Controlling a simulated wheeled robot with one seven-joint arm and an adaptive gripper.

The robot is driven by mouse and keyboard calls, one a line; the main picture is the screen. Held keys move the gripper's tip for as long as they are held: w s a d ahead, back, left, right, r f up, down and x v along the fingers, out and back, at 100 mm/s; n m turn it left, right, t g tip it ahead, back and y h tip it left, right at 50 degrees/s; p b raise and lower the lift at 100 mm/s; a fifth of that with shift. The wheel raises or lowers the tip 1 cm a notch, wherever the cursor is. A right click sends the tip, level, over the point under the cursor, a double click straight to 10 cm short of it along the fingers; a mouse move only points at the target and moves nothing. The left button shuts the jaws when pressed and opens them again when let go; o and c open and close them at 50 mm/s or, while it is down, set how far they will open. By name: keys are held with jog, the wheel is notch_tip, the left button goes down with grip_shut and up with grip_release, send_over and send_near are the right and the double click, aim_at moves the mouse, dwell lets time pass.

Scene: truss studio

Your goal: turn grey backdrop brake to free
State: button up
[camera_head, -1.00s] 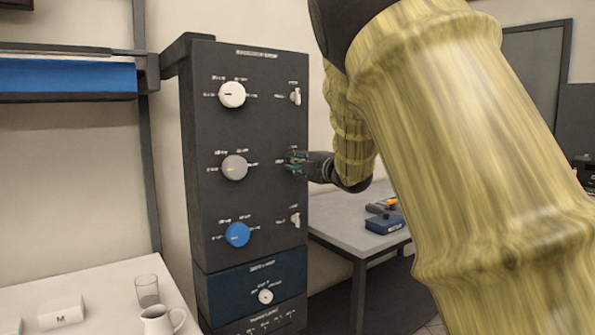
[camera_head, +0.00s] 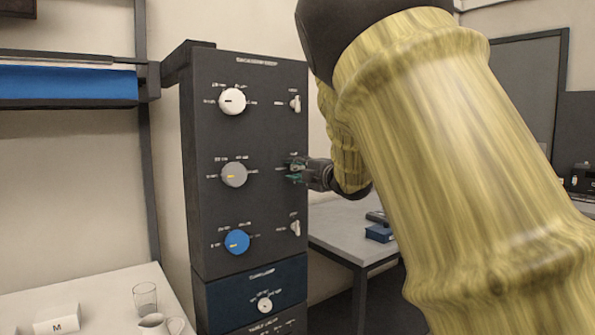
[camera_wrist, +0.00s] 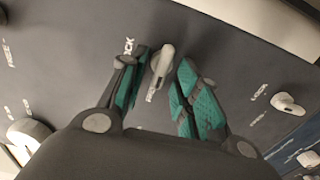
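The grey backdrop brake is the small pale lever (camera_wrist: 163,60) in the middle row of the dark panel (camera_head: 205,130), right of the grey knob (camera_head: 234,174). My gripper (camera_head: 294,170) is at this lever and mostly hides it in the head view. In the wrist view my gripper (camera_wrist: 162,88) has its green-padded fingers apart, one on each side of the lever. I cannot tell whether either finger touches it. LOCK is printed to the lever's left and FREE just below it. The lever lies roughly along the fingers, turned differently from the neighbouring lever (camera_wrist: 286,103).
Above are a white knob (camera_head: 232,101) and its lever (camera_head: 295,103); below are a blue knob (camera_head: 237,241) and its lever (camera_head: 295,228). A blue lower panel (camera_head: 225,297) has a white dial. A grey table (camera_head: 335,232) stands right, behind my arm.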

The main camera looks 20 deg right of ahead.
jog(key=v, duration=1.2)
dwell(0.4)
